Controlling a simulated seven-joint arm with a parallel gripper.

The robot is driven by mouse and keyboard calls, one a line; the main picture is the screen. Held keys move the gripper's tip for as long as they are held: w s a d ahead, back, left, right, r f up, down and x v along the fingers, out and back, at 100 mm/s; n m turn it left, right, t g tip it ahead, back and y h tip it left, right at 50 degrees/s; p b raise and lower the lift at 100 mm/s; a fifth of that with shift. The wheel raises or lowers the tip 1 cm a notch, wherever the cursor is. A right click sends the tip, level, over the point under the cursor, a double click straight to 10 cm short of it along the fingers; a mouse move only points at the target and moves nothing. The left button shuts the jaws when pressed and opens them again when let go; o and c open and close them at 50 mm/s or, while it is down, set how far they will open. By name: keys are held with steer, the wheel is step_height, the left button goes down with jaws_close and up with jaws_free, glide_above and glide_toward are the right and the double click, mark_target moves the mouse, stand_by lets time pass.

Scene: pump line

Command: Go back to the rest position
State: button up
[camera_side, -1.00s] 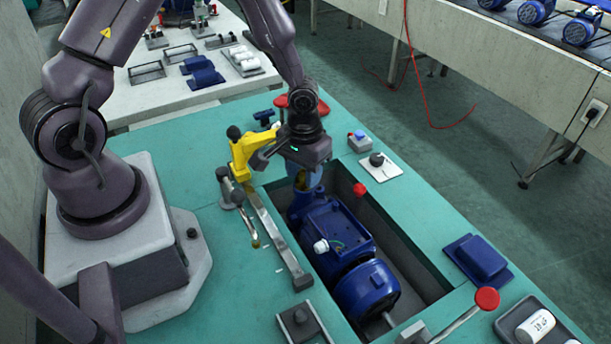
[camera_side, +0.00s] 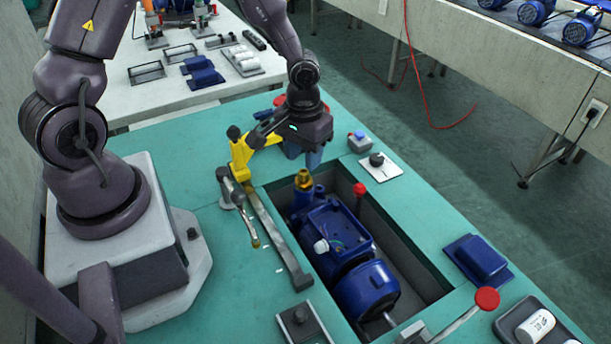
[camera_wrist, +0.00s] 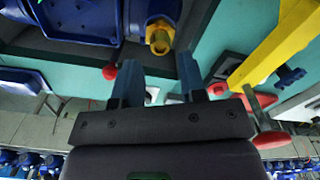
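My gripper (camera_side: 303,156) hangs above the far end of the recess in the side view, clear of the pump. In the wrist view its two blue fingers (camera_wrist: 160,82) stand apart with nothing between them, so it is open and empty. The blue pump (camera_side: 335,232) lies in the recess, with a brass fitting (camera_side: 303,180) upright at its far end. The brass fitting also shows in the wrist view (camera_wrist: 159,36), beyond the fingertips and apart from them.
A yellow clamp (camera_side: 241,155) stands left of my gripper. A red-knobbed lever (camera_side: 487,299) and a red knob (camera_side: 359,189) stand by the recess (camera_side: 415,258). A grey box with a blue button (camera_side: 359,141) sits to the right. The green bench near my base is mostly clear.

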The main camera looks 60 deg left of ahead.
steer(key=shift+s+m, duration=0.35)
steer(key=shift+m, duration=0.15)
steer(key=s+r+m+t, duration=0.1)
steer(key=s+r, duration=0.3)
steer(key=r, duration=0.4)
steer(key=s+d+r+m+t, duration=0.1)
steer(key=s+r, duration=0.3)
steer(key=r, duration=0.5)
steer(key=s+d+r+m+t, duration=0.1)
steer(key=s+r+t, duration=0.2)
steer(key=s+r, duration=0.2)
steer(key=shift+r+m+t, duration=0.3)
steer(key=shift+r+m, duration=0.1)
steer(key=shift+r, duration=1.3)
